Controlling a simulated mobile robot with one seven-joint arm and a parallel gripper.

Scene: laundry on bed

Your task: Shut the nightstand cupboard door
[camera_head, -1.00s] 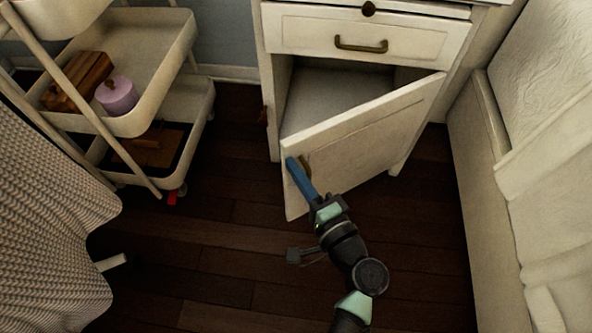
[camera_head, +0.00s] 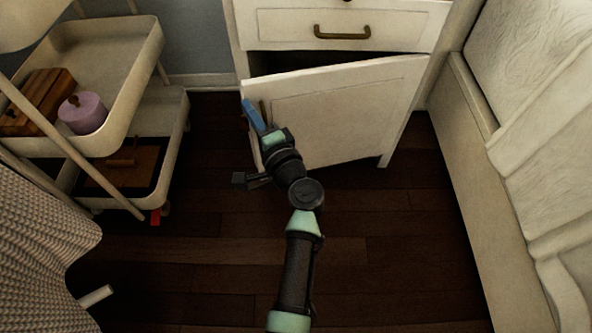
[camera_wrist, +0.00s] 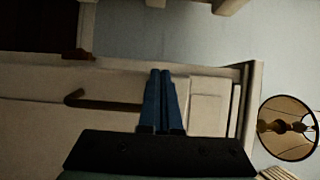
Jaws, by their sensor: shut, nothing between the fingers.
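The white nightstand (camera_head: 345,26) stands at the top middle of the head view. Its cupboard door (camera_head: 345,115) is hinged on the right and stands partly open, with a dark gap (camera_head: 300,62) above it. My gripper (camera_head: 250,106) is shut and empty, with its blue fingers at the door's left, free edge near a small brass handle (camera_head: 263,112). I cannot tell whether they touch the door. In the wrist view the shut blue fingers (camera_wrist: 163,78) point across a pale panel with a dark bar handle (camera_wrist: 100,101).
A white trolley (camera_head: 140,120) stands left with a lilac pot (camera_head: 83,113) and a wooden block (camera_head: 38,100). A bed (camera_head: 475,160) bounds the right side. A knitted cover (camera_head: 40,265) hangs lower left. Dark wooden floor (camera_head: 400,260) lies clear between them.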

